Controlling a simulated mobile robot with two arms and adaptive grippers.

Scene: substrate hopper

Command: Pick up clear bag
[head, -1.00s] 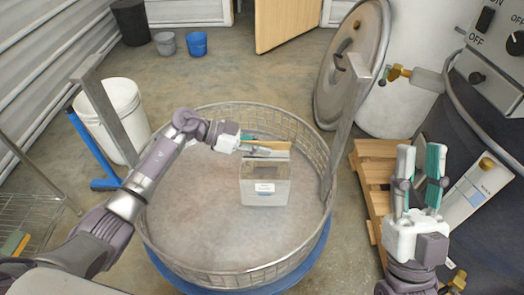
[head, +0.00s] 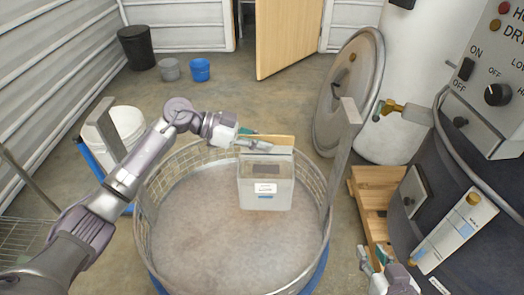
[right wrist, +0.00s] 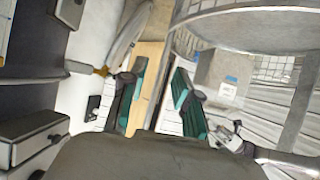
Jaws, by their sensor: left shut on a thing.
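The clear bag (head: 265,192) is a boxy, see-through pouch with a white and blue label, upright within the outline of the round mesh basket (head: 148,235). My left gripper (head: 245,143) is shut on the bag's upper edge, reaching in from the left. The bag seems raised off the basket's floor, but the gap is hard to judge. The bag also shows in the right wrist view (right wrist: 215,75). My right gripper (head: 380,265) is low at the right, away from the bag. In the right wrist view its fingers (right wrist: 158,95) are apart with nothing between them.
A wooden pallet (head: 368,205) and a dark machine with a control panel (head: 490,100) stand right of the basket. An upright metal post (head: 340,170) rises at the basket's right side. A white bucket (head: 128,125) is behind at left.

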